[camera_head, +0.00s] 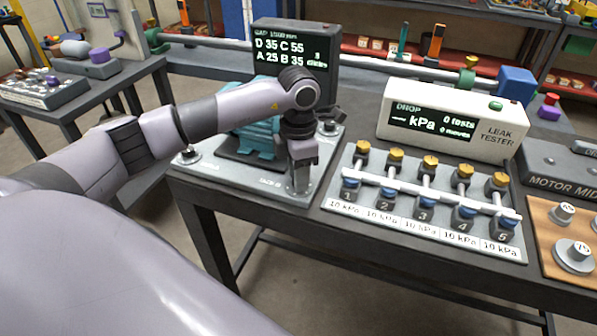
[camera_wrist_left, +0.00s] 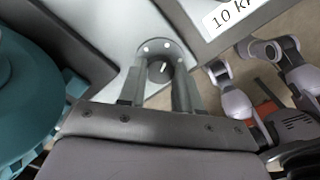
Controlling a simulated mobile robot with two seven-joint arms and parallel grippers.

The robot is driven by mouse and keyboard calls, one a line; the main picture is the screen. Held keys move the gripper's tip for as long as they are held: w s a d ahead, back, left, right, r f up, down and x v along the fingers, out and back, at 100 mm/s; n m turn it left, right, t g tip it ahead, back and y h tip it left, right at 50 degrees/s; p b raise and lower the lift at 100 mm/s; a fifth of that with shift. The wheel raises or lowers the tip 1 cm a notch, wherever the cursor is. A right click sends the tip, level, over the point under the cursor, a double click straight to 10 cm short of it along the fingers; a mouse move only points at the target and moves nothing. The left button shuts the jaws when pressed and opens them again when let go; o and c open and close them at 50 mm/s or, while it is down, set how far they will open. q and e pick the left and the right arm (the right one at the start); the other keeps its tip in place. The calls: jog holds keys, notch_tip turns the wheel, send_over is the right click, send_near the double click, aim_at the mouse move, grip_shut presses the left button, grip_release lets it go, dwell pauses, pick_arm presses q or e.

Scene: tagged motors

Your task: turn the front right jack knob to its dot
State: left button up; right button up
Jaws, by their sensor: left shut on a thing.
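The teal motor (camera_head: 250,137) stands on a pale plate (camera_head: 222,184) with jack knobs near its corners. My left gripper (camera_head: 300,186) points down at the plate's front right corner, its jaws shut on the front right jack knob. In the left wrist view the gripper (camera_wrist_left: 160,82) has one finger on each side of the knob (camera_wrist_left: 159,70). Small white dots show on the grey round piece by the fingertips, with a short white mark in its dark middle. Which dot the mark faces is hard to tell. The front left knob (camera_head: 187,154) and back right knob (camera_head: 329,127) are free.
A dark display (camera_head: 296,58) behind the motor shows D 35, C 55, A 25, B 35. Right of the plate is a numbered valve manifold (camera_head: 424,205), with a white leak tester (camera_head: 453,120) behind it. A wooden board with knobs (camera_head: 546,240) lies farther right.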

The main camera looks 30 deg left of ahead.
pick_arm(q)
jog(key=shift+n, duration=0.3)
jog(key=shift+r, duration=0.1)
jog(key=o, duration=1)
jog(key=shift+o, duration=0.2)
jog(key=shift+r, duration=3.55)
jog(key=shift+d, duration=0.1)
